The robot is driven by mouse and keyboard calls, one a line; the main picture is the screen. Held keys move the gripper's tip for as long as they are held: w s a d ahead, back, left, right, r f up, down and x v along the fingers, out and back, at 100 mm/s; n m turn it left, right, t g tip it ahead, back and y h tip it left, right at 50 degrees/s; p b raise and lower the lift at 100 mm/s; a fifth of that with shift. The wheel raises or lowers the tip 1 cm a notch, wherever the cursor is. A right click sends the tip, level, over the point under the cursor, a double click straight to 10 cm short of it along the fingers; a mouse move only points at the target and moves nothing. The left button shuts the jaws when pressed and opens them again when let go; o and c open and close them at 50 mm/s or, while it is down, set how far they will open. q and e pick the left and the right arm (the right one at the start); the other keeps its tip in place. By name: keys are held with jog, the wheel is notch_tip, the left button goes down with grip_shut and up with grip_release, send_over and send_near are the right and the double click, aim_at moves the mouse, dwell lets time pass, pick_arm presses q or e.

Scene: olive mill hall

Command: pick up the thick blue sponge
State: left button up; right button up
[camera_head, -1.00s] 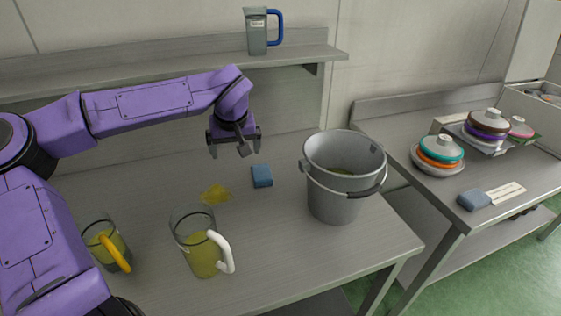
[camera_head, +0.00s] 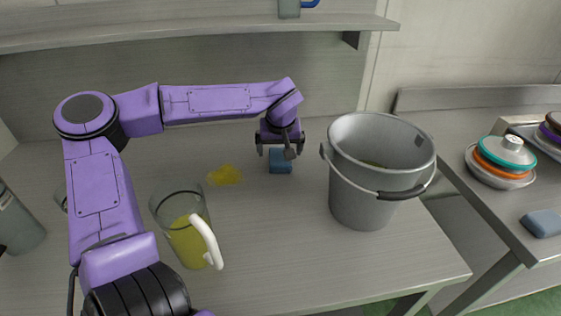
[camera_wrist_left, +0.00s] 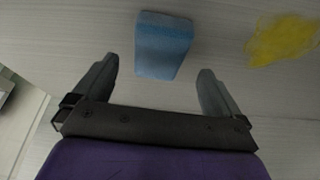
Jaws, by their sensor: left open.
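A blue sponge (camera_head: 281,168) lies on the metal table, left of the bucket. In the left wrist view the sponge (camera_wrist_left: 163,45) shows as a thick block between and beyond the fingertips, resting on the table. My left gripper (camera_head: 280,151) is open, just above and behind the sponge, partly covering its far side in the head view. Nothing is between its fingers, and it looks apart from the sponge. A second blue sponge (camera_head: 543,223) lies on the right-hand table. My right gripper is not in view.
A grey bucket (camera_head: 362,205) stands right of the sponge. A glass jug of yellow-green liquid (camera_head: 185,240) stands at front left. A yellow spill (camera_head: 225,175) lies left of the sponge. A shelf (camera_head: 200,30) runs behind. Stacked lidded bowls (camera_head: 500,160) stand on the right-hand table.

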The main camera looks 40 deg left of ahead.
aim_at(280, 157)
pick_arm(q)
jog(key=x, duration=0.4)
jog(key=shift+d, duration=0.15)
jog(key=shift+r, duration=0.1)
jog(key=shift+f+p, duration=0.3)
jog(key=shift+p, duration=0.1)
dwell(0.5)
jog(key=c, duration=1)
